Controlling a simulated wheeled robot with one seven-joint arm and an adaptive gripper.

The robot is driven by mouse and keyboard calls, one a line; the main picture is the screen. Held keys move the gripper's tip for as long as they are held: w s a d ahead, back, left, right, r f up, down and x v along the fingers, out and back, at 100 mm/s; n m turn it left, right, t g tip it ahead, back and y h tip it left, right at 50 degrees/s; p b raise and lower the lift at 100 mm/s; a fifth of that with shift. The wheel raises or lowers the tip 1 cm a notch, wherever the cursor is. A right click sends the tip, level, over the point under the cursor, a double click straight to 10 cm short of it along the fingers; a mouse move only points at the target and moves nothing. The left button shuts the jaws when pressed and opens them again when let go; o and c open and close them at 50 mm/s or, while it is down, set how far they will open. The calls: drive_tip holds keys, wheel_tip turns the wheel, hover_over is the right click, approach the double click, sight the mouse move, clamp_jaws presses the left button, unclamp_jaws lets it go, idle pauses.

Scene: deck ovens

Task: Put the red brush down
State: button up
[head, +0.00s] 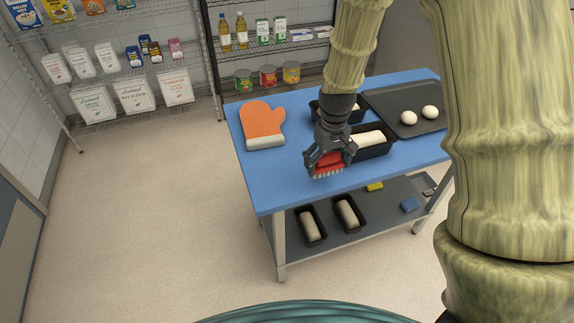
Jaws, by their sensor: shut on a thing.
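The red brush (328,165) with pale bristles is held in my gripper (325,160). My gripper points down and is shut on the brush's red body. The brush is over the front part of the blue tabletop (265,188), bristles facing the front. I cannot tell whether the brush touches the tabletop or hangs just above it. The gripper's fingers hide part of the brush.
An orange oven mitt (263,123) lies left of the gripper. A black loaf pan (372,143) with dough is close on the right. A dark tray (399,97) with two dough balls lies farther right. The tabletop's front left is clear. The lower shelf (335,232) holds loaf pans.

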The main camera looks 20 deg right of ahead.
drive_tip(key=w+a+p, duration=0.1)
drive_tip(key=a, duration=0.2)
drive_tip(key=w+a+p, duration=0.1)
drive_tip(key=w+a, duration=0.1)
drive_tip(key=a, duration=0.1)
drive_tip(key=w+a+f+p, duration=0.1)
drive_tip(key=w+a, duration=0.1)
drive_tip(key=a, duration=0.1)
drive_tip(key=shift+w+a+f, duration=0.1)
drive_tip(key=shift+w+a, duration=0.1)
drive_tip(key=shift+a, duration=0.15)
drive_tip(key=shift+w+a+f, duration=0.15)
drive_tip(key=shift+w, duration=0.05)
drive_tip(key=shift+s+f+p, duration=0.15)
drive_tip(key=shift+f+p, duration=0.55)
drive_tip(key=shift+f, duration=0.1)
drive_tip(key=shift+f+p, duration=0.35)
drive_tip(key=shift+f, duration=0.6)
drive_tip(key=shift+f, duration=0.1)
drive_tip(key=o, duration=0.9)
drive_tip(key=shift+o, duration=0.2)
wheel_tip(320, 180, up, 12)
drive_tip(key=b, duration=0.4)
